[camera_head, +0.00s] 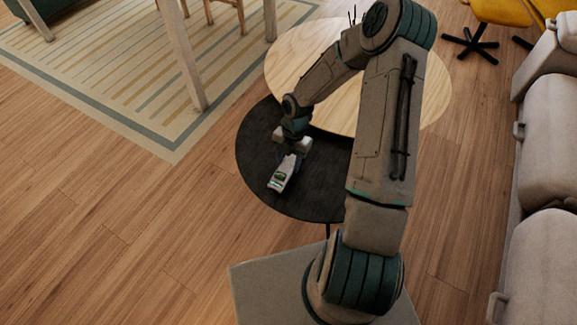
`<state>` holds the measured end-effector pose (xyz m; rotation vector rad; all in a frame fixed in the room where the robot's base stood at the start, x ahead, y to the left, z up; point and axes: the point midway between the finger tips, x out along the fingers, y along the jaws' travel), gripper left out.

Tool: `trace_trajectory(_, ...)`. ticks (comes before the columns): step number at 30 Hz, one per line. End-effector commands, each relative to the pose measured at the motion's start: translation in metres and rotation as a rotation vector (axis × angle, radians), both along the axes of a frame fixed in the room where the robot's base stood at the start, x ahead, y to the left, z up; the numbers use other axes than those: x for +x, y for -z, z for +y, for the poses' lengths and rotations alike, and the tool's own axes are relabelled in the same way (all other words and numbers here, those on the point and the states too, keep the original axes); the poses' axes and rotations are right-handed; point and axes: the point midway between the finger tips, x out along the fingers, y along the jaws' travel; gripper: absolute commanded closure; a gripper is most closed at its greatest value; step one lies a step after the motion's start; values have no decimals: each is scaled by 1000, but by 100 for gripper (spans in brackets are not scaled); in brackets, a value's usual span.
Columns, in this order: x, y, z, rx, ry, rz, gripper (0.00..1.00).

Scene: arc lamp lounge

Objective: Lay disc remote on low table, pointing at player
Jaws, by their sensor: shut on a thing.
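My gripper (289,159) is over the black round low table (258,150), near its front left part. It is shut on a small pale grey remote (283,176) with a green patch on its face. The remote's free end points toward the front left of the picture. I cannot tell whether the remote touches the tabletop or is just above it. The fingertips are small and partly hidden by the wrist and the remote. I cannot make out a player in this view.
A pale wood round tabletop (310,60) overlaps the black one behind my arm. A striped rug (110,60) with wooden furniture legs (183,55) lies at the back left. A light sofa (550,130) lines the right. Wood floor (110,220) is clear at the front left.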

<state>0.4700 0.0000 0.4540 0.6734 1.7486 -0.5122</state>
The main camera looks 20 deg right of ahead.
Motion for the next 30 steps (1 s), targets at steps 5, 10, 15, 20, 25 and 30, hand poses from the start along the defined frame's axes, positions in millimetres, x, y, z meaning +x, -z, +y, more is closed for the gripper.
trace_trajectory(5,0,20,0,0,0,-1,83)
trace_trajectory(10,0,19,0,0,0,-1,83)
trace_trajectory(15,0,21,0,0,0,-1,49)
trace_trajectory(20,0,21,0,0,-1,-2,35)
trace_trajectory(25,0,20,0,0,-1,-2,35)
trace_trajectory(30,3,4,-3,-1,1,-4,35)
